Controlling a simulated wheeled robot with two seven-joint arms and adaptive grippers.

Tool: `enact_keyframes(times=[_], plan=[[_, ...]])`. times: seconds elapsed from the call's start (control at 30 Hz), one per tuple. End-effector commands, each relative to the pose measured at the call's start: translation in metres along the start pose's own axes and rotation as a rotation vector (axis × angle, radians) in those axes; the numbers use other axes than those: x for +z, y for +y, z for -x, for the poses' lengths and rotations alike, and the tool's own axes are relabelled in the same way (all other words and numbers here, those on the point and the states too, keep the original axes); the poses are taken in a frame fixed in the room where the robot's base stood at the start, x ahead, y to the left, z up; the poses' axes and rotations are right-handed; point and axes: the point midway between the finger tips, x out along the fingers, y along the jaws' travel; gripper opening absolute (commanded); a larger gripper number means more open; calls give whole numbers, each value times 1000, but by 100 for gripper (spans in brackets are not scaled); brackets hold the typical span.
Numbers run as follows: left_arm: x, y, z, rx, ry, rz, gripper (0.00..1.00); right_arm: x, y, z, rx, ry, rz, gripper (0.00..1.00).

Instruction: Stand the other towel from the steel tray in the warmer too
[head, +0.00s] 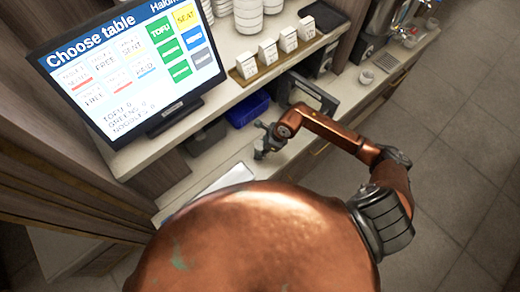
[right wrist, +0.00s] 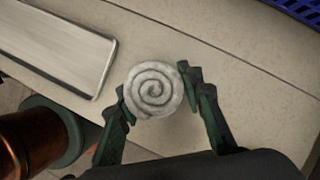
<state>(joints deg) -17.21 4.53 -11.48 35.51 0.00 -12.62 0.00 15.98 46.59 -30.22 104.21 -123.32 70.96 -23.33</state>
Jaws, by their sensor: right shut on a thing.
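A rolled white towel (right wrist: 155,90) is held between the fingers of my right gripper (right wrist: 156,95), its spiral end facing the wrist camera. In the head view my right gripper (head: 266,142) is over the counter, right of the steel tray (head: 226,180). The tray also shows at the upper left of the right wrist view (right wrist: 62,45); its visible part is bare. A dark grey frame (head: 318,92), which seems to be the warmer, stands behind and right of the gripper; its inside cannot be made out. My left gripper is not in view.
A blue bin (head: 248,108) and a dark bin (head: 205,138) sit under the upper shelf. A screen (head: 130,65) stands on the shelf at left, with several white boxes (head: 268,52) to its right. The counter around the gripper is clear.

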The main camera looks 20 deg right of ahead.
Motion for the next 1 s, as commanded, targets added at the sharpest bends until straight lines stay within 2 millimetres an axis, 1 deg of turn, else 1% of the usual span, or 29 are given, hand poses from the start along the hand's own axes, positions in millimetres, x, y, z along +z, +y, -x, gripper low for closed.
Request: enact_keyframes(times=[0.07,0.1,0.33,0.6,0.73,0.87,1.0], plan=[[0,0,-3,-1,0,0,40,-1,0,-3,0,0,0,10],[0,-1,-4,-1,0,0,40,-1,0,-3,0,0,0,35],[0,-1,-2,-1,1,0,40,-1,0,-2,0,0,0,51],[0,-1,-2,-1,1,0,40,0,0,-2,0,0,0,52],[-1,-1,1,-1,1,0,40,1,0,4,-1,-1,1,52],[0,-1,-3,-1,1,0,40,0,-2,23,-5,-1,3,52],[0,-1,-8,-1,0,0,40,-1,-2,53,-5,1,4,52]])
